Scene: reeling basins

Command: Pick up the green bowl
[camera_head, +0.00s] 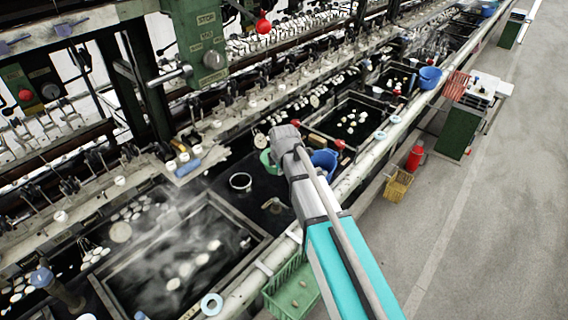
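The green bowl (265,159) shows as a small green curved edge just left of my arm's grey end, on the dark bench top between the basins. Most of it is hidden behind my arm. My arm reaches up from the bottom of the picture, and its grey end covers the area beside the bowl. My gripper's fingers do not show, so I cannot tell whether they touch the bowl.
A blue bowl (325,159) sits just right of my arm. A steaming basin (180,262) lies left, with a green crate (291,290) below. A yellow basket (398,185) and red canister (414,158) stand on the floor.

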